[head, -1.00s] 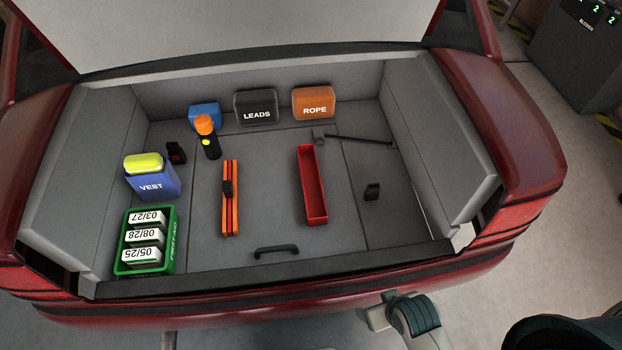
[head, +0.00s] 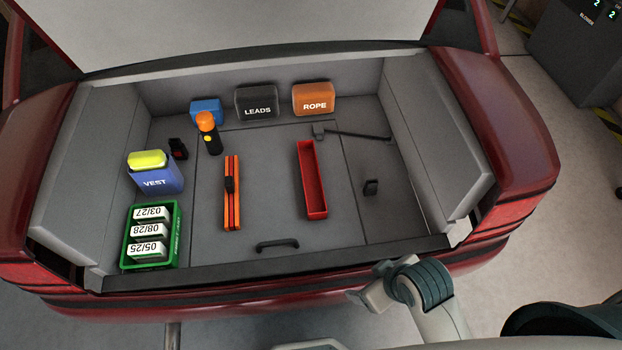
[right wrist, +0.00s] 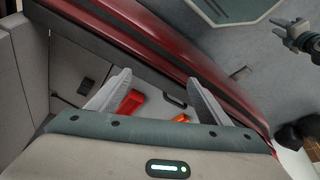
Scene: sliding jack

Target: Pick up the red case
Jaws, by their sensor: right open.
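The red case (head: 312,182) is a long, narrow, open-topped red box. In the right wrist view, part of the red case (right wrist: 130,103) shows low between my fingers. My right gripper (head: 362,298) is outside the trunk, just before the rear bumper and apart from the case. Its two fingers (right wrist: 160,76) are spread with nothing between them in the right wrist view.
An orange folded item (head: 232,195) lies left of the case. The trunk sill (head: 270,272) is in front. A green box (head: 151,262) stands front left.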

